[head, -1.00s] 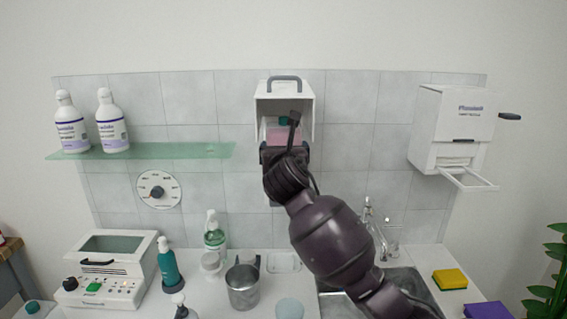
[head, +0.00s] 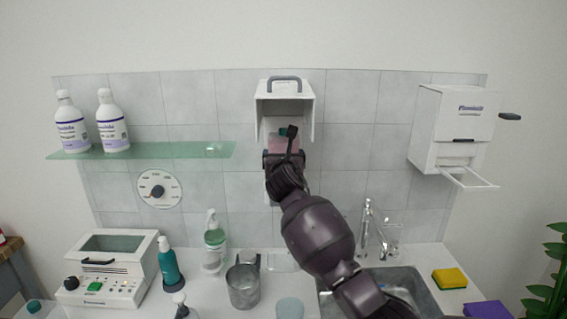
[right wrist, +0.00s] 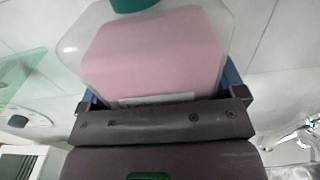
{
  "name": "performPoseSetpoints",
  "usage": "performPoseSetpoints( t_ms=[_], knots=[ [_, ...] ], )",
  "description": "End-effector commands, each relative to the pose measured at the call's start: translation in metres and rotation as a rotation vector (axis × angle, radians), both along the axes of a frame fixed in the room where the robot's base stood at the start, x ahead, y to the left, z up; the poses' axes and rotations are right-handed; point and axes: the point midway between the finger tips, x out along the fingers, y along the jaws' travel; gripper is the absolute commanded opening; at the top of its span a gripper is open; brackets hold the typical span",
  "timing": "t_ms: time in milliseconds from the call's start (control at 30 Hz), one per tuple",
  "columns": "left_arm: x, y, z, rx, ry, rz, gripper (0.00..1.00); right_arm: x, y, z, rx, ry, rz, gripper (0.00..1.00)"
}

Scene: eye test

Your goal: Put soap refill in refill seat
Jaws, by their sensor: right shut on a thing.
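The soap refill (head: 284,142) is a clear pouch-like bottle of pink liquid with a teal cap. My right gripper (head: 284,160) is shut on it and holds it upright, cap up, at the lower opening of the white wall dispenser (head: 285,103). The dispenser's cover is raised, with a grey handle on top. In the right wrist view the refill (right wrist: 150,55) fills the space between the blue fingers of the gripper (right wrist: 160,88). The refill seat is hidden behind the refill and my gripper; I cannot tell whether they touch. My left gripper is not in view.
A glass shelf (head: 190,151) with two white bottles (head: 71,125) is at left. A towel dispenser (head: 455,130) with a protruding tray hangs at right. Below stand a pump bottle (head: 214,240), a metal cup (head: 243,286) and a tap (head: 366,225) at the sink.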

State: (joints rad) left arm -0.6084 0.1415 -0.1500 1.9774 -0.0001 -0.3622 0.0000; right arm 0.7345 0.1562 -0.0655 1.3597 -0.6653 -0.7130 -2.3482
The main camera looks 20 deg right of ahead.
Motion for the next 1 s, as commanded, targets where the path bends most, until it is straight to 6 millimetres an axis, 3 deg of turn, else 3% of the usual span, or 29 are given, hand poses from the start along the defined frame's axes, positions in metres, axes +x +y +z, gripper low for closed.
performPoseSetpoints(
  t_ms=[167,600,633,667,1000],
  knots=[
    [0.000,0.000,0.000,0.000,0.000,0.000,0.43,0.003,0.000,-0.016,0.001,0.001,0.000,0.64],
    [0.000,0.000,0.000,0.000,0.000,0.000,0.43,0.004,-0.001,-0.020,-0.002,0.000,0.000,0.64],
    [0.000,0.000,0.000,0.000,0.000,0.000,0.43,0.004,-0.001,-0.020,-0.002,0.000,0.000,0.94],
    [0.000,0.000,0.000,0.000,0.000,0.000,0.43,0.004,-0.001,-0.020,-0.001,0.000,0.000,0.98],
    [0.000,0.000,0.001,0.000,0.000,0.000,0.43,0.003,0.000,-0.017,0.001,0.000,0.001,1.00]
  ],
)
